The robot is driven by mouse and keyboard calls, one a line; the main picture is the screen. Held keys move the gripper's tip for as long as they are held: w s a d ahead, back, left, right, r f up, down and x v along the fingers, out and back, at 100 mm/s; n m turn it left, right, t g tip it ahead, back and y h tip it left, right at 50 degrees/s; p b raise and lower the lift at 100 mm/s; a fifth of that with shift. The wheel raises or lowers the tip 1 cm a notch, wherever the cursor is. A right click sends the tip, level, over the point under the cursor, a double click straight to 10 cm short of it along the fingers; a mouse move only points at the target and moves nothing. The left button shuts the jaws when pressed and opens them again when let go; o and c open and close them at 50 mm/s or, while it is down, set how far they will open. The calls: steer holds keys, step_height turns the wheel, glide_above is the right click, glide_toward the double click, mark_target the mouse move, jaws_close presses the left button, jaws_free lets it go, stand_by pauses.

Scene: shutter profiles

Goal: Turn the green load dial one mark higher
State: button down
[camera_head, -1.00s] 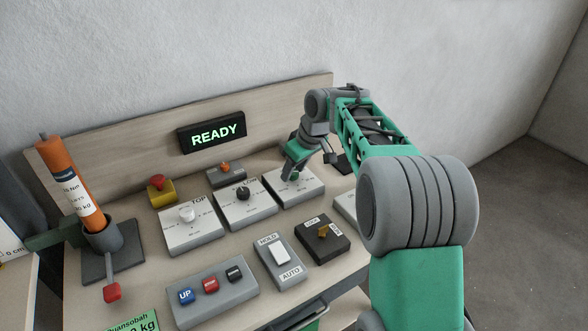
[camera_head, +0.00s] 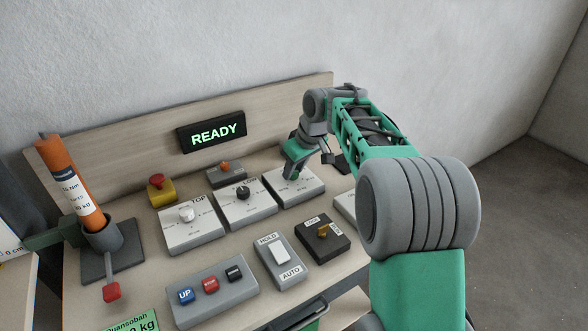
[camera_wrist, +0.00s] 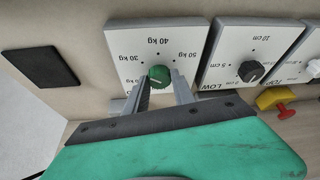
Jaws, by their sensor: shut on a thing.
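The green load dial (camera_wrist: 159,75) sits on a white-topped panel (camera_wrist: 125,42) with marks labelled 30 kg, 40 kg and 50 kg in the wrist view. My gripper (camera_wrist: 160,82) has one finger on each side of the dial and is shut on it. The dial's pointer line is too small to read for certain. In the head view my gripper (camera_head: 293,172) reaches down onto the right panel (camera_head: 309,187) of the row and mostly hides the dial.
A panel with a black dial (camera_head: 243,193) stands just left, then one with a white dial (camera_head: 187,214). A lit READY display (camera_head: 211,132) is behind. A hold/auto switch (camera_head: 279,255), a black switch box (camera_head: 323,240) and a button box (camera_head: 213,290) lie in front.

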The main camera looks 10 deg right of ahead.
steer(key=m, duration=0.1)
steer(key=m+h+b, duration=0.1)
steer(key=m, duration=0.1)
steer(key=shift+a+m+t, duration=0.2)
steer(key=shift+m+t, duration=0.1)
steer(key=shift+m+h, duration=0.5)
steer(key=shift+m, duration=0.4)
steer(key=m+h+p, duration=0.1)
steer(key=m, duration=0.2)
steer(key=shift+a+r, duration=0.1)
steer(key=shift+m+h+p, duration=0.5)
steer(key=shift+m, duration=0.8)
steer(key=c, duration=1.1)
jaws_free()
steer(key=shift+o, duration=0.2)
